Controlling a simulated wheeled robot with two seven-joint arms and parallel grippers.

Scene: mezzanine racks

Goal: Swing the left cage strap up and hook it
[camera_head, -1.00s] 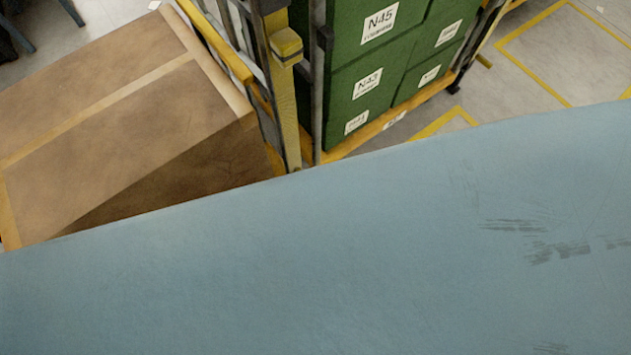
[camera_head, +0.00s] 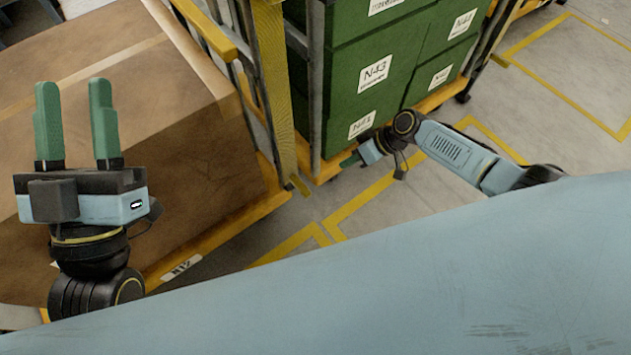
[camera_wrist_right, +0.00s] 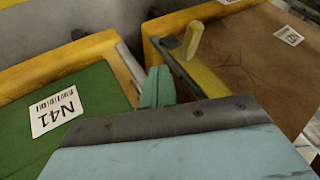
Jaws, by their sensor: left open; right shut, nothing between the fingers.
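In the head view a yellow strap (camera_head: 272,85) hangs down the post between the two cages, its lower end near the yellow base rail. The left cage (camera_head: 222,228) holds a large brown box (camera_head: 100,70). My left gripper (camera_head: 76,95) is open and empty, fingers pointing up in front of the box, left of the strap. My right gripper (camera_head: 350,160) is low by the right cage's front corner, right of the strap's lower end. In the right wrist view its green fingers (camera_wrist_right: 157,85) are shut and empty.
The right cage (camera_head: 437,97) holds green crates (camera_head: 355,55) with white labels. Grey posts (camera_head: 315,80) stand between the cages. My own blue body fills the bottom of the head view.

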